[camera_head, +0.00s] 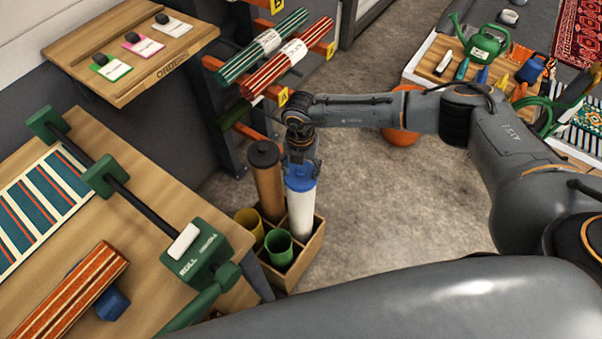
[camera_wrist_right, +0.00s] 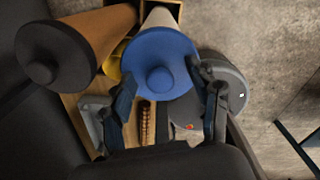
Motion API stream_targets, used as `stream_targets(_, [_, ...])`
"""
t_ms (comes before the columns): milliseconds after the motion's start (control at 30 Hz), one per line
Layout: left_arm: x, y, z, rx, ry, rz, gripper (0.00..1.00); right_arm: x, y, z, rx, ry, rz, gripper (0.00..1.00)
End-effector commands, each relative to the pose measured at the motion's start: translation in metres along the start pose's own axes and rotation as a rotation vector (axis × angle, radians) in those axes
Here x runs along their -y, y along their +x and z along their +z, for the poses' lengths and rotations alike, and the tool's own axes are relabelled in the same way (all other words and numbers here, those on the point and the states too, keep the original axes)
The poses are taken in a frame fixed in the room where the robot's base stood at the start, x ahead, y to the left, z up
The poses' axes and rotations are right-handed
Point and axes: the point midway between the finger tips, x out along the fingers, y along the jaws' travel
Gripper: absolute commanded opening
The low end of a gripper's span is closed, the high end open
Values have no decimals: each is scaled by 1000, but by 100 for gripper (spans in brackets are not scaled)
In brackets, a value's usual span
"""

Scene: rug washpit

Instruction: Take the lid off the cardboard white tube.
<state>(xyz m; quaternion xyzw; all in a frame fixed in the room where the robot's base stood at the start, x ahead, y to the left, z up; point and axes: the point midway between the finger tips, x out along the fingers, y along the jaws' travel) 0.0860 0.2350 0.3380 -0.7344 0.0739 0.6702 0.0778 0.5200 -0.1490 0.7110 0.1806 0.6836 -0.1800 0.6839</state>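The white cardboard tube (camera_head: 301,215) stands upright in a divided wooden crate (camera_head: 300,262), with a blue lid (camera_head: 300,184) on its top. My right gripper (camera_head: 300,162) is directly above the lid, pointing down. In the right wrist view the blue lid (camera_wrist_right: 158,50) with its round knob lies between the spread fingers of the right gripper (camera_wrist_right: 163,72). The fingers are open, one near each side of the lid; contact cannot be told. The tube's white wall (camera_wrist_right: 162,16) shows behind the lid. My left gripper is not in view.
A brown tube with a dark lid (camera_head: 266,180) stands close left of the white tube. Green (camera_head: 279,247) and yellow (camera_head: 250,226) tubes share the crate. A workbench (camera_head: 150,205) is to the left, and rolled rugs (camera_head: 262,45) lie on a rack behind.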

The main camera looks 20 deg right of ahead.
Motion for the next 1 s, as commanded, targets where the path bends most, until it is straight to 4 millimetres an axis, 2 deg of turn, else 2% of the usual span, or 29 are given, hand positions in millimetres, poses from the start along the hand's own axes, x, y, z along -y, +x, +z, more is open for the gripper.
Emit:
stream_targets(33, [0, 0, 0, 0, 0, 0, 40, 0, 1, 0, 0, 0, -1, 41])
stream_targets(133, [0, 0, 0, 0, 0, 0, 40, 1, 2, -1, -1, 0, -2, 21])
stream_targets(667, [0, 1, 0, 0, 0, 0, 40, 2, 6, -3, -6, -1, -5, 17])
stream_targets(867, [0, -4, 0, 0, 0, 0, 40, 2, 0, -3, -6, -1, -6, 16])
stream_targets(933, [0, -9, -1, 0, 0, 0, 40, 2, -6, -3, -6, -1, -5, 8])
stream_targets(967, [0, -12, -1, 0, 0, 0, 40, 2, -9, -3, -6, -1, -5, 0])
stream_targets(1000, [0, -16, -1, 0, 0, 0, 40, 2, -14, -3, -5, -1, -5, 0])
